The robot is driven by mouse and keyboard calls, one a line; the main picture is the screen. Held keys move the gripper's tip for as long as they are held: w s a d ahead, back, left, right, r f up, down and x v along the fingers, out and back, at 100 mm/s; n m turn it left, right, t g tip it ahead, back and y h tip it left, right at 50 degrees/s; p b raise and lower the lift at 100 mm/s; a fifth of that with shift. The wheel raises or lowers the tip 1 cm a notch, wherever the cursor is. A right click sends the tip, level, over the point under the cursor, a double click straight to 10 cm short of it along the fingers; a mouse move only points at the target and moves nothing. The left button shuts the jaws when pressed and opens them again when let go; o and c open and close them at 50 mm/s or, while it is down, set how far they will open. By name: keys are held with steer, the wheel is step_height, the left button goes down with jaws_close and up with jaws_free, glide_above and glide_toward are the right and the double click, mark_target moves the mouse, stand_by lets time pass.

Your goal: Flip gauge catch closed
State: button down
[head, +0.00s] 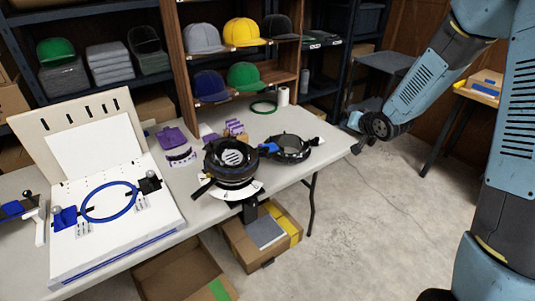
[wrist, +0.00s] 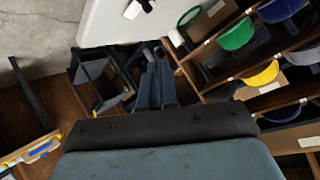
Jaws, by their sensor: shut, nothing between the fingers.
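A black round cap gauge (head: 231,163) is mounted at the front edge of the table, with a white curved plate and dark levers low on it. I cannot tell for sure which small part is its catch or how it is set. A black ring frame (head: 287,149) with a blue part (head: 268,148) lies to its right. My gripper (head: 356,126) is shut and empty, off the table's right end and well apart from the gauge. In the wrist view my gripper (wrist: 155,80) points past the table corner; the gauge is not seen there.
The table (head: 325,150) also bears a white board with a blue hoop (head: 108,201) at left, purple parts (head: 171,138) and a white spool (head: 283,97). A wooden cap shelf (head: 182,65) stands behind. Open boxes (head: 183,273) sit below.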

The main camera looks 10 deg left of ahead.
steer(key=s+a+f+m+t+y, duration=0.1)
steer(key=s+a+f+m+y, duration=0.1)
steer(key=a+f+y, duration=0.3)
steer(key=s+a+f+m+t+y, duration=0.1)
steer(key=s+a+f+m+y, duration=0.2)
steer(key=a+f, duration=0.6)
step_height(320, 180, down, 5)
steer(key=m+y, duration=0.1)
steer(key=m, duration=0.1)
steer(key=shift+s+a+m+y, duration=0.15)
steer(key=shift+a+m+y, duration=0.15)
steer(key=shift+a+y, duration=0.1)
steer(key=shift+r, duration=0.1)
steer(key=x, duration=1)
steer(key=shift+a, duration=0.1)
steer(key=shift+s+a+r, duration=0.1)
steer(key=shift+a, duration=0.5)
steer(key=shift+s+a+r, duration=0.1)
steer(key=shift+a, duration=0.45)
steer(key=shift+s+a, duration=0.1)
steer(key=shift+a, duration=0.6)
